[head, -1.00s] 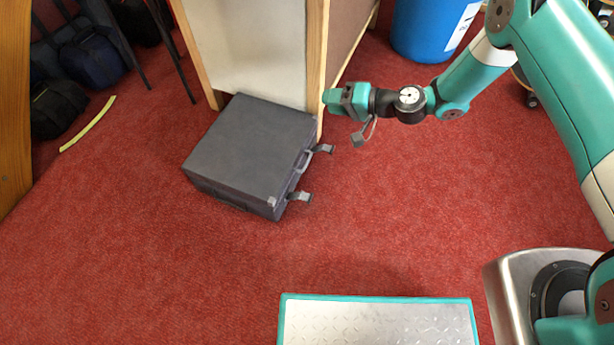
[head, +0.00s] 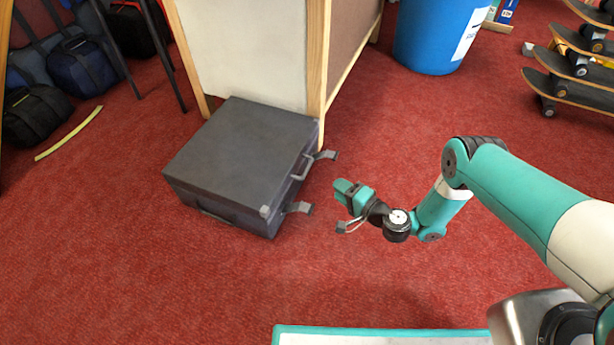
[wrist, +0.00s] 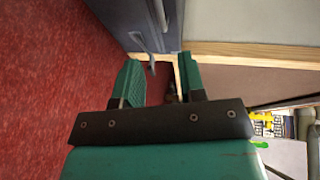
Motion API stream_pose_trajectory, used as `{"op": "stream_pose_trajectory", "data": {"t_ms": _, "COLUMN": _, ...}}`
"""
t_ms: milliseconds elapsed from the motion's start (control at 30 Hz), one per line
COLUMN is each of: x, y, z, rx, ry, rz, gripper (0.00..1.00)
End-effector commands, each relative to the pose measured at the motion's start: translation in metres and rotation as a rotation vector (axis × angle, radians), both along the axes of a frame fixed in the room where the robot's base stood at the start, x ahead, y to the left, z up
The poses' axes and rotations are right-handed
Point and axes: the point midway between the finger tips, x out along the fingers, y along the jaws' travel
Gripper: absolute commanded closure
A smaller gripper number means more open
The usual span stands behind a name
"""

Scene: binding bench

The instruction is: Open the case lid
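The dark grey case (head: 240,155) lies flat on the red carpet in the head view, its lid down. Its handle (head: 304,168) is on the side facing right, between two metal latches (head: 298,208) (head: 326,155) that stick outward from that side. In the wrist view, part of the case (wrist: 140,22) shows at the top, with the handle (wrist: 162,14) at its edge. My gripper (head: 343,190) is to the right of the case, apart from it. In the wrist view, my gripper (wrist: 160,78) has its fingers spread with nothing held between them.
A wood-framed white panel (head: 245,50) stands right behind the case. A blue bin (head: 435,35) is behind, with skateboards (head: 575,75) at far right. Bags (head: 80,60) and a yellow strip (head: 68,134) lie left. The carpet in front of the case is clear.

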Motion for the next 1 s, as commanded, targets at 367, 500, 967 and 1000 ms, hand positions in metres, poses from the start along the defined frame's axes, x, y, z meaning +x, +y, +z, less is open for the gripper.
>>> {"op": "stream_pose_trajectory", "data": {"t_ms": 367, "x": 0.021, "y": 0.025, "z": -0.012, "rx": -0.001, "ry": -0.006, "rz": 0.006, "gripper": 0.63}}
{"op": "stream_pose_trajectory", "data": {"t_ms": 500, "x": 0.043, "y": 0.05, "z": -0.018, "rx": -0.001, "ry": -0.007, "rz": 0.008, "gripper": 0.63}}
{"op": "stream_pose_trajectory", "data": {"t_ms": 967, "x": 0.09, "y": 0.099, "z": -0.026, "rx": 0.0, "ry": -0.002, "rz": 0.002, "gripper": 0.63}}
{"op": "stream_pose_trajectory", "data": {"t_ms": 1000, "x": 0.092, "y": 0.1, "z": -0.026, "rx": -0.001, "ry": -0.002, "rz": 0.001, "gripper": 0.63}}
